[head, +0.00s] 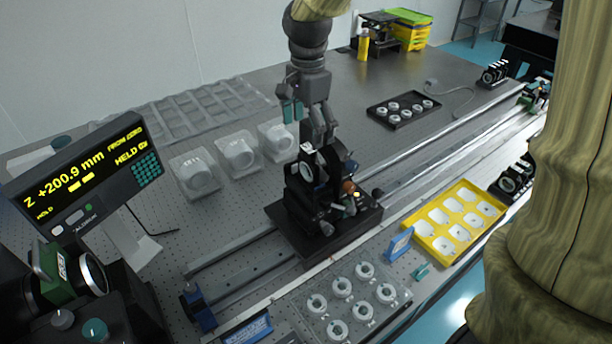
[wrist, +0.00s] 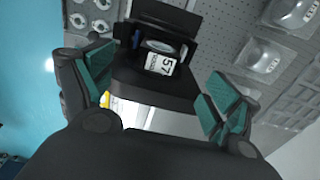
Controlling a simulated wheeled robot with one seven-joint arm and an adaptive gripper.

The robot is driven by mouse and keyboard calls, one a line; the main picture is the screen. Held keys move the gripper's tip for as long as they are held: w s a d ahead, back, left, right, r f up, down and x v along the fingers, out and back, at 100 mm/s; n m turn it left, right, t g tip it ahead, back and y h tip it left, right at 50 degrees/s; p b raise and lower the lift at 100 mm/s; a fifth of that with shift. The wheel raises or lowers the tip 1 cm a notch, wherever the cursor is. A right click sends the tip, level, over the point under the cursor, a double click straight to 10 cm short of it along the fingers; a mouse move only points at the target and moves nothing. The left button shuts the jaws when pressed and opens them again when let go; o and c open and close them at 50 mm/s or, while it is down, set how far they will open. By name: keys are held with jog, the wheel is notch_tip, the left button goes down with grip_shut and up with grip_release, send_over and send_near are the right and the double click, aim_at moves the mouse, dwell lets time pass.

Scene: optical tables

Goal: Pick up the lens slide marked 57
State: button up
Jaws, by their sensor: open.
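The lens slide marked 57 (wrist: 161,64) shows in the wrist view, upright in a black mount (wrist: 150,88), its white label facing the camera and part of a round lens behind it. In the head view the black mount (head: 316,205) stands on a dark base plate on the rail, and a small white label (head: 307,147) shows at its top. My gripper (head: 322,130) is above the mount, pointing down. In the wrist view my gripper (wrist: 155,92) has its teal-padded fingers wide apart, one on either side of the slide, with nothing between the pads.
A display on a stand (head: 85,165) is at the left. A clear tray of rings (head: 350,300) and a yellow tray (head: 428,240) lie in front. A black tray (head: 380,113) lies behind.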

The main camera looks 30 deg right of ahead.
aim_at(308, 149)
notch_tip(308, 149, down, 5)
jog(key=shift+r+p, duration=0.2)
jog(key=shift+p, duration=0.35)
jog(key=shift+f, duration=0.2)
jog(key=shift+w+d+f+p, duration=0.15)
jog(key=shift+f+p, duration=0.4)
jog(key=shift+f, duration=0.4)
jog(key=shift+d+f+p, duration=0.1)
jog(key=shift+f+p, duration=0.45)
jog(key=shift+f, duration=1)
jog(key=c, duration=1.2)
